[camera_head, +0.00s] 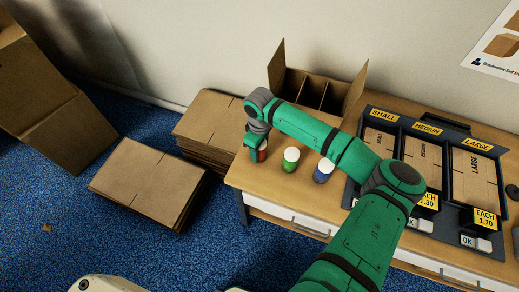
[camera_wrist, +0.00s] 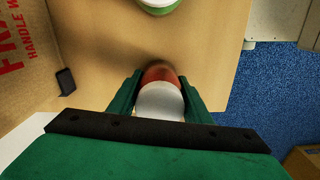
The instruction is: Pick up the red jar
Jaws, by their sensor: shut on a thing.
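The red jar (camera_wrist: 160,75) has a white lid and sits between the two fingers of my gripper (camera_wrist: 160,90) in the wrist view. My gripper is shut on it. In the head view the red jar (camera_head: 261,152) shows at the table's left end, partly hidden by my gripper (camera_head: 256,145). I cannot tell whether the jar touches the tabletop or is just above it.
A green jar (camera_head: 289,165) and a blue jar (camera_head: 322,175) stand to its right on the table (camera_head: 262,185). An open carton (camera_head: 340,95) stands behind. A size display (camera_head: 372,163) is at right. Flat cardboard stacks (camera_head: 145,172) lie on the blue floor at left.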

